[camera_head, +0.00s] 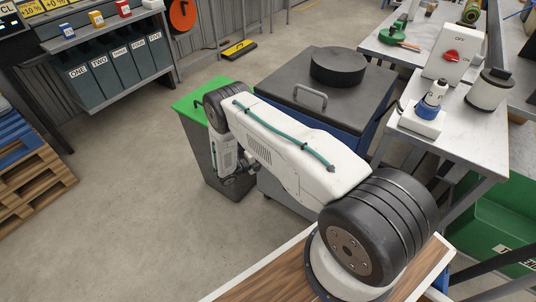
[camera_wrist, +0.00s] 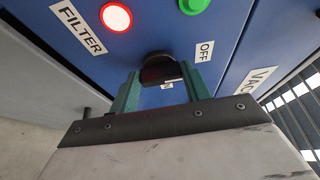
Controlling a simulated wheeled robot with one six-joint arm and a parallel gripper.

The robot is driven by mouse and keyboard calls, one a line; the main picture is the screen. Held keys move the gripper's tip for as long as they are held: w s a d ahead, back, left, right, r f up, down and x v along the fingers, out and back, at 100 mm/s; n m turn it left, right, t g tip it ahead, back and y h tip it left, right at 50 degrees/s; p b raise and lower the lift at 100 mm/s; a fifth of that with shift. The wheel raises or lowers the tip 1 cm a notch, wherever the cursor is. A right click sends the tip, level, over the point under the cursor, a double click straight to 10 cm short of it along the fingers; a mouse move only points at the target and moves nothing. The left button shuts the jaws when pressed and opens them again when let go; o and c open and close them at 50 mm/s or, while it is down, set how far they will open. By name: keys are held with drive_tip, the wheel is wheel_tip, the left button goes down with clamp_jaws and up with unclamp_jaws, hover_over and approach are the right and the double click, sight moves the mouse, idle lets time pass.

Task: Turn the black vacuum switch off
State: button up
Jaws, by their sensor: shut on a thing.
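The black vacuum switch (camera_wrist: 160,70) is a dark knob on a blue panel (camera_wrist: 165,25) in the wrist view. The two green fingers of my gripper (camera_wrist: 161,82) are shut on it, one on each side. An "OFF" label (camera_wrist: 204,51) is just right of the knob. A "VAC..." label (camera_wrist: 254,80), partly cut off, is further right. A pale mark shows near the knob's lower edge; which way the knob points is hard to tell. In the head view my arm reaches down beside the blue cabinet (camera_head: 340,135), and the switch is hidden there.
A lit red lamp (camera_wrist: 116,17), a green button (camera_wrist: 193,5) and a "FILTER" label (camera_wrist: 78,27) sit above the knob. In the head view a grey bin with a green lid (camera_head: 187,105) stands close by my arm. Open floor (camera_head: 120,190) lies to the left.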

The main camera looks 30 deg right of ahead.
idle(0.4)
drive_tip(key=o, duration=1)
drive_tip(key=shift+a, duration=0.1)
drive_tip(key=a, duration=0.7)
drive_tip(key=shift+w+a, duration=0.2)
drive_tip(key=shift+a, duration=0.15)
